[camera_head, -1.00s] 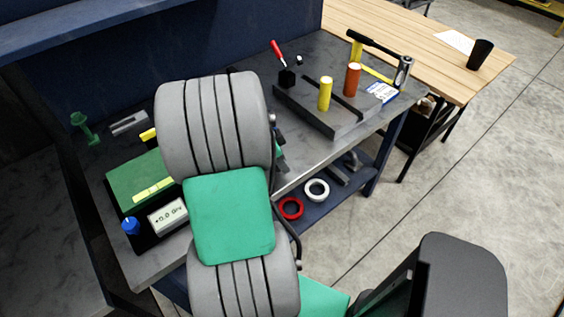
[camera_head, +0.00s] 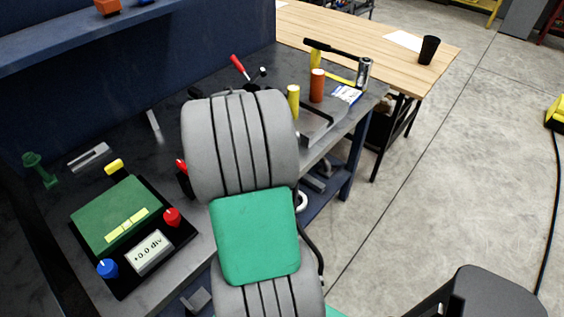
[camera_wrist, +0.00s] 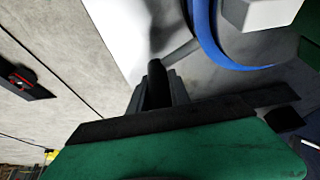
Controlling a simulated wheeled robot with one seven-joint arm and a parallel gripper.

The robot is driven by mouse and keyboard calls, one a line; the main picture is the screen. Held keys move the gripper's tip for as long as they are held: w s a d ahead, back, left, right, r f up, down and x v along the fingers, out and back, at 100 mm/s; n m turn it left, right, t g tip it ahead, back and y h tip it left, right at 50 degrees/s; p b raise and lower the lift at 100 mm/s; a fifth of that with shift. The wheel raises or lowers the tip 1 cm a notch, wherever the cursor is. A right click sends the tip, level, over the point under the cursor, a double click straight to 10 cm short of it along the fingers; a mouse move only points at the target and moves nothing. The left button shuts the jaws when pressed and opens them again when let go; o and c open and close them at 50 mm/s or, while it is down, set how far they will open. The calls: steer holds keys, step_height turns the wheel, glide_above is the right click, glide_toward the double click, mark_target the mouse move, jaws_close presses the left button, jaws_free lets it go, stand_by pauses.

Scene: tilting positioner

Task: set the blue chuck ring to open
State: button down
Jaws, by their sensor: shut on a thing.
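The blue chuck ring (camera_wrist: 207,42) shows in the wrist view at the upper right, curving around a grey body. A grey rod (camera_wrist: 182,50) runs from near the ring toward a black grip (camera_wrist: 156,80). My gripper (camera_wrist: 158,92) is around this black grip and shut on it; its fingertips are partly hidden. A pale block (camera_wrist: 270,12) sits over the grey body, inside the ring's curve. In the head view my own arm covers my gripper and the ring, so the ring's setting cannot be read.
In the head view, a green panel box (camera_head: 115,215) with blue and red knobs and a small display stands at the bench's left. A yellow cylinder (camera_head: 293,102) and an orange one (camera_head: 317,86) stand behind my arm. A wooden table (camera_head: 390,50) lies beyond; open floor is at the right.

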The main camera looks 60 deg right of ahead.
steer(key=shift+w+d+r, duration=0.1)
steer(key=shift+w+r, duration=0.05)
steer(key=shift+w, duration=0.05)
steer(key=c, duration=1.4)
jaws_free()
steer(key=shift+w, duration=0.15)
steer(key=shift+o, duration=1)
steer(key=shift+s, duration=0.2)
steer(key=v, duration=0.7)
steer(key=shift+r+b, duration=0.25)
steer(key=shift+b, duration=0.15)
steer(key=shift+r, duration=0.15)
